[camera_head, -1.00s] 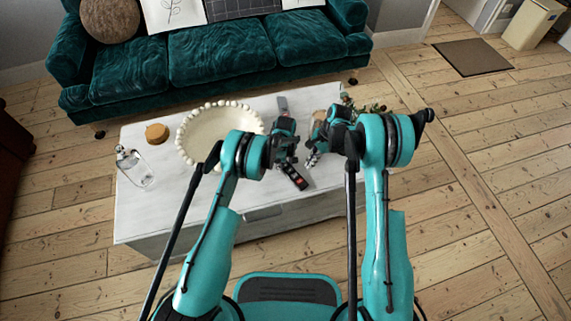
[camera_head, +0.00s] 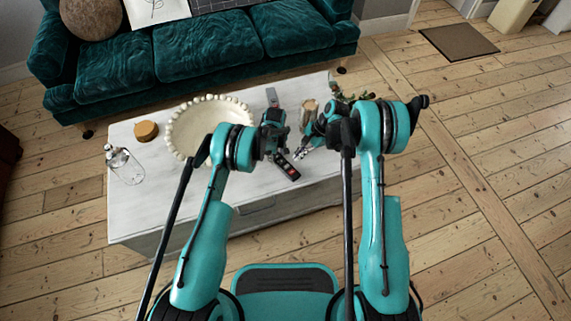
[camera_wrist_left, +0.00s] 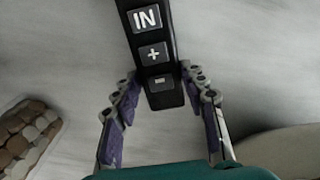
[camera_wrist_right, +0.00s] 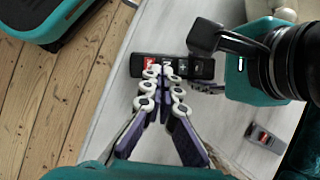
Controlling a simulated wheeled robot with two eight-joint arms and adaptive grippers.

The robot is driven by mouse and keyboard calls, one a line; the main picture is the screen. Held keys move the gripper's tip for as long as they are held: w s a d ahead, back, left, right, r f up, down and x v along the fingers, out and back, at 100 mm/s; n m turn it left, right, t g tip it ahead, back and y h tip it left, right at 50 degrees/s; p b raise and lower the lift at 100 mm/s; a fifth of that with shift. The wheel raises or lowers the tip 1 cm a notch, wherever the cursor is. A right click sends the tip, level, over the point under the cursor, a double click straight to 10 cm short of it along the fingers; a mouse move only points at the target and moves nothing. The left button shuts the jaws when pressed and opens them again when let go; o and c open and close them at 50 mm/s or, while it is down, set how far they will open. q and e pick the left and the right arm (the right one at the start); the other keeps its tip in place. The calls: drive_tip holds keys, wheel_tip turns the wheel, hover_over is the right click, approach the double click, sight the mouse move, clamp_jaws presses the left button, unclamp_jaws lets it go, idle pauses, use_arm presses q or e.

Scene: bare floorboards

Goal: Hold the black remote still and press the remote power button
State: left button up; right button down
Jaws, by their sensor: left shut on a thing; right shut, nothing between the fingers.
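The black remote (camera_head: 286,167) lies on the white table, its near end showing in the head view. In the left wrist view the remote (camera_wrist_left: 152,45) shows an IN key and plus and minus keys. My left gripper (camera_wrist_left: 158,82) is shut on it, one finger on each side. In the right wrist view a red button shows on the remote (camera_wrist_right: 202,68) near its left end. My right gripper (camera_wrist_right: 160,76) is shut and empty, its fingertips over that end by the red button. I cannot tell whether they touch it.
A beaded bowl (camera_head: 208,112) stands left of my left gripper. A glass bottle (camera_head: 125,165) and round tan box (camera_head: 146,131) are farther left. A jar and a plant stand behind my right gripper.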

sight(294, 172)
drive_tip(key=a+r+n+y, duration=0.1)
drive_tip(key=y, duration=0.1)
drive_tip(key=s+r+n+t+y, duration=0.1)
drive_tip(key=shift+a+n+y, duration=0.3)
drive_tip(key=shift+a+y, duration=0.05)
drive_tip(key=shift+y, duration=0.05)
drive_tip(key=shift+f, duration=0.1)
drive_tip(key=shift+f, duration=4.4)
drive_tip(key=shift+f, duration=0.15)
drive_tip(key=shift+f, duration=0.25)
